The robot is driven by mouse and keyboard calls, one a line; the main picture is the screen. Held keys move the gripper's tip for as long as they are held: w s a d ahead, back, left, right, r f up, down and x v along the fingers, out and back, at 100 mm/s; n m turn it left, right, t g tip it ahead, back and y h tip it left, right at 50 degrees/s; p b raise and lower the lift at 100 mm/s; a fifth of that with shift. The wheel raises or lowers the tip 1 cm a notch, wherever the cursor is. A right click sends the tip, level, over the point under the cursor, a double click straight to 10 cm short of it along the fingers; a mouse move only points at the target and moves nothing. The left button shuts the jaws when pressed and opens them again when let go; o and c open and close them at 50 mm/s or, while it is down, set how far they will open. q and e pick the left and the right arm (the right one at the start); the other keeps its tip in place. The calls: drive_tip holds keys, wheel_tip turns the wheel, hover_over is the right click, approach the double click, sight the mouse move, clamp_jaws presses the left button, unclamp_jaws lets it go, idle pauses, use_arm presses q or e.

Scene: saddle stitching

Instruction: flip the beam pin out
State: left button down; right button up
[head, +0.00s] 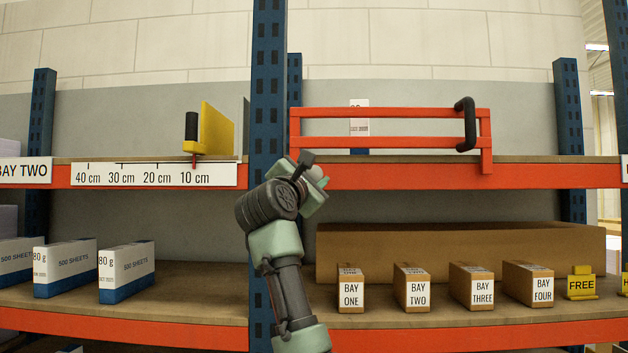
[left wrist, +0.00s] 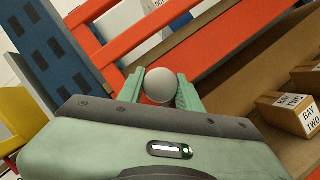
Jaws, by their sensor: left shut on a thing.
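The head of the beam pin (left wrist: 160,86) shows as a pale grey round knob in the left wrist view, between the two green fingers. My left gripper (head: 318,177) is shut on it, at the left end of the orange shelf beam (head: 400,176), beside the blue upright (head: 268,110). In the head view the gripper and wrist mostly cover the pin. The rest of the pin, behind the knob, is hidden. My right gripper is not in view.
An orange rail gate (head: 390,112) with a black handle (head: 465,125) stands above the beam. A yellow plate (head: 215,130) stands left of the upright, over a centimetre scale (head: 150,174). Labelled bay boxes (head: 351,296) and paper packs (head: 127,270) stand on the lower shelf.

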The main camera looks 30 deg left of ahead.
use_arm(q)
drive_tip(key=shift+f, duration=0.2)
drive_tip(key=c, duration=1.2)
unclamp_jaws()
drive_tip(key=shift+c, duration=0.2)
drive_tip(key=shift+s+d+r, duration=0.15)
drive_tip(key=b+v, duration=0.2)
drive_tip(key=v, duration=0.6)
drive_tip(key=shift+b, duration=0.35)
